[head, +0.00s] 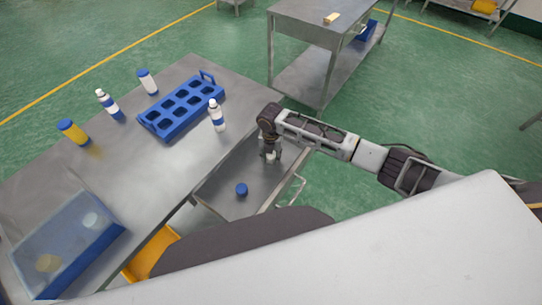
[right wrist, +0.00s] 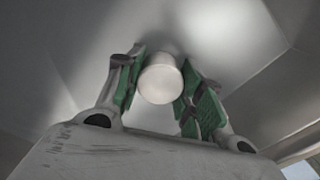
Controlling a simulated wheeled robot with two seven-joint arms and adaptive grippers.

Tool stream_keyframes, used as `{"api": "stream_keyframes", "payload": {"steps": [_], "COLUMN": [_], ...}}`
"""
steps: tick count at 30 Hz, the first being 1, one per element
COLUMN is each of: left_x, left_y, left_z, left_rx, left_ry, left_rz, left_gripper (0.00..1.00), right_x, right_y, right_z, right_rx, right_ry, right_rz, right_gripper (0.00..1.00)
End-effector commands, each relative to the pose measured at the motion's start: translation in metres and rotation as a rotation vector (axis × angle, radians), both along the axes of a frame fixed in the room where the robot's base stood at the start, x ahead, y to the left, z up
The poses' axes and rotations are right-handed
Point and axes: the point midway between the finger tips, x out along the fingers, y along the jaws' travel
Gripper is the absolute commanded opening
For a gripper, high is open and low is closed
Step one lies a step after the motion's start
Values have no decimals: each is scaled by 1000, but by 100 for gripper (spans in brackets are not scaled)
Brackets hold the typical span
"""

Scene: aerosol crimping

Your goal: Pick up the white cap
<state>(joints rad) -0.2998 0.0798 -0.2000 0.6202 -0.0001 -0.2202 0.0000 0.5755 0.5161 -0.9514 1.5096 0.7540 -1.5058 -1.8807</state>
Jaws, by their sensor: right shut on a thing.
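The white cap (right wrist: 160,80) sits between the green finger pads of my right gripper (right wrist: 158,90) in the right wrist view. The fingers are shut on it. In the head view my right gripper (head: 272,154) points down over the metal drawer or tray (head: 222,190) at the table's right side, with a small bit of the white cap (head: 270,156) showing at the fingertips. Whether the cap touches the tray bottom, I cannot tell. My left gripper is not in view.
A blue cap (head: 242,189) lies in the same tray. A yellow bin (head: 150,254) is below.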

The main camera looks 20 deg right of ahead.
Motion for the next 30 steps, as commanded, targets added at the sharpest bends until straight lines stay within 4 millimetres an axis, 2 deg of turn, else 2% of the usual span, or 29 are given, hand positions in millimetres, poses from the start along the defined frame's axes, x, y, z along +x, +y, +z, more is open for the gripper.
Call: {"api": "stream_keyframes", "payload": {"steps": [5,19,24,30], "left_x": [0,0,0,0], "left_y": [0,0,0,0], "left_z": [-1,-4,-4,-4], "left_rx": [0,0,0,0], "left_ry": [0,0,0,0], "left_rz": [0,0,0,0], "left_gripper": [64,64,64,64], "right_x": [1,1,1,0], "right_y": [0,0,0,0], "right_z": [15,80,93,97], "right_rx": [1,2,1,1], "right_ry": [-2,-3,-2,0], "right_rz": [1,0,0,0], "right_gripper": [30,30,30,30]}}
